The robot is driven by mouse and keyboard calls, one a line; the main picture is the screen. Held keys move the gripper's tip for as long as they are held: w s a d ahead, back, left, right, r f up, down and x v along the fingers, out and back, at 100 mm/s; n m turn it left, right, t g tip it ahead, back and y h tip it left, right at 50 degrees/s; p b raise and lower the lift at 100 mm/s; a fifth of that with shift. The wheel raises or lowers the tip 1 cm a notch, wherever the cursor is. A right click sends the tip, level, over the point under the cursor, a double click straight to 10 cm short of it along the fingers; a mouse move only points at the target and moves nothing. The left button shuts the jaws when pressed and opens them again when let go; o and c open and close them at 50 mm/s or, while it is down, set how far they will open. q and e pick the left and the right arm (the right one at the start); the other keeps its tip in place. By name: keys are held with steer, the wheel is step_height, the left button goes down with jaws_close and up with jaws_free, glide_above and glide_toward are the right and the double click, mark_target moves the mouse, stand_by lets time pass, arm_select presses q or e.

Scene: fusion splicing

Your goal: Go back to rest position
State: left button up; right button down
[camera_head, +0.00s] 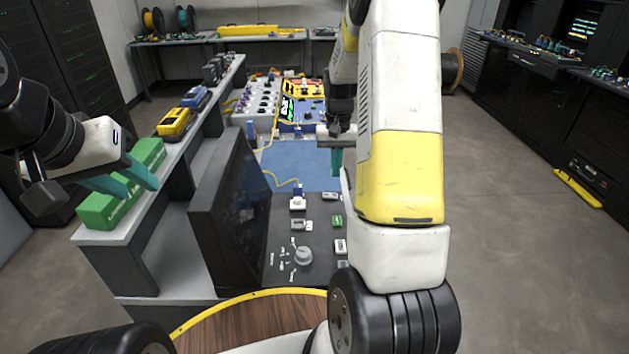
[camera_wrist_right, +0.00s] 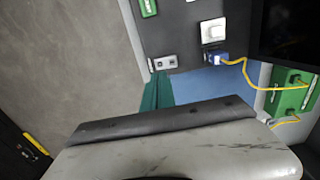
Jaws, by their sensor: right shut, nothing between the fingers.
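My left gripper (camera_head: 141,187) is at the left of the head view, in front of green boxes on a shelf. Its two teal fingers are apart with nothing visible between them. My right gripper (camera_head: 336,174) points down over the blue mat (camera_head: 297,157) near the middle of the head view. Its teal fingers are together and empty. They also show in the right wrist view (camera_wrist_right: 157,92), above the workbench edge. My right arm's white and yellow link hides the right side of the bench.
A dark monitor (camera_head: 228,215) stands left of the bench panel (camera_head: 318,263). Green boxes (camera_head: 101,208) and a yellow device (camera_head: 174,122) sit on the left shelf. Open floor (camera_head: 515,200) lies to the right.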

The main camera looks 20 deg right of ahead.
steer(key=s+a+r+n+t, duration=0.1)
steer(key=s+a+r, duration=0.2)
steer(key=r, duration=0.2)
steer(key=s+a+r+t+y, duration=0.1)
steer(key=s+a+r, duration=0.1)
steer(key=s+r, duration=0.3)
steer(key=s+a+r+n+t, duration=0.1)
steer(key=s+a+r, duration=0.15)
steer(key=r, duration=0.35)
steer(key=s+a+r+t, duration=0.1)
steer(key=s+a+r, duration=0.1)
steer(key=s, duration=0.2)
steer(key=s+a+r+n+t, duration=0.1)
steer(key=s+a, duration=0.1)
steer(key=s, duration=0.3)
steer(key=s+a+r+t+y, duration=0.1)
steer(key=s+a+r, duration=0.1)
steer(key=s, duration=0.3)
steer(key=shift+s+r+n, duration=0.2)
steer(key=shift+r+n, duration=0.1)
